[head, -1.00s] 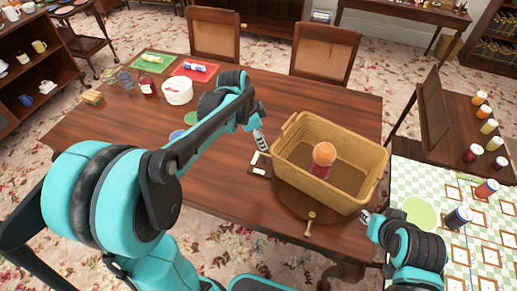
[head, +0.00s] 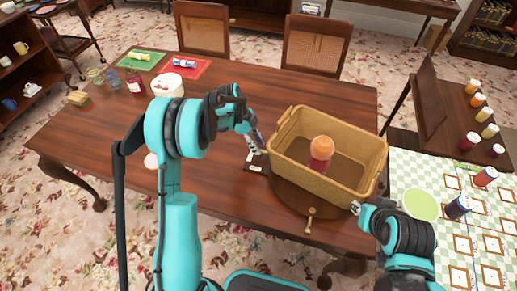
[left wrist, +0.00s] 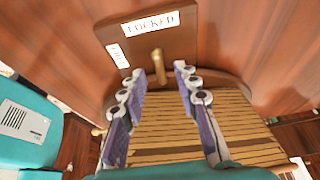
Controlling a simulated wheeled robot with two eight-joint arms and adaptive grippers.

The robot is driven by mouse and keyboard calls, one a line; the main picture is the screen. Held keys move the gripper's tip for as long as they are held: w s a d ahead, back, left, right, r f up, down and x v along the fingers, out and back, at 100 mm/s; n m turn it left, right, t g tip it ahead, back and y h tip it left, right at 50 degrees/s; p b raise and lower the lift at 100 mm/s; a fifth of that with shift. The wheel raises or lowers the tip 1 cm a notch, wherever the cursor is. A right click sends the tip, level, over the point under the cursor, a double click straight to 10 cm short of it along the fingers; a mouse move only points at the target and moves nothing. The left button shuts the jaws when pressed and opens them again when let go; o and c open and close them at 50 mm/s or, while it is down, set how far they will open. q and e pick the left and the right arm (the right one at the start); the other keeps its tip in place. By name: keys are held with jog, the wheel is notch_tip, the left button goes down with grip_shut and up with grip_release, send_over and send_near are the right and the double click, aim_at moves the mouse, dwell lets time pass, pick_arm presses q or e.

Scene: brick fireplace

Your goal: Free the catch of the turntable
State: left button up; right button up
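The catch is a small brass lever (left wrist: 158,66) on a dark wooden plate (left wrist: 182,44) with a "LOCKED" label (left wrist: 150,23) and a smaller side label (left wrist: 118,55), probably "FREE". The plate lies beside the turntable (head: 290,196), a dark round disc under a tan basket (head: 345,187). My left gripper (left wrist: 160,74) is open. Its fingertips stand on either side of the lever's near end, with gaps visible. In the head view the left gripper (head: 254,150) is above the plate, left of the basket. My right gripper (head: 356,208) is by the basket's front right corner; its fingers are too small to read.
An orange-topped jar (head: 320,153) stands in the basket. A brass knob (head: 310,220) sticks out at the turntable's front edge. A white tub (head: 167,84) and colored mats stand at the back left. A checkered surface (head: 460,230) lies right.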

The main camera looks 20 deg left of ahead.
pick_arm(q)
jog(key=shift+d+f, duration=0.35)
jog(key=shift+f, duration=0.3)
grip_shut()
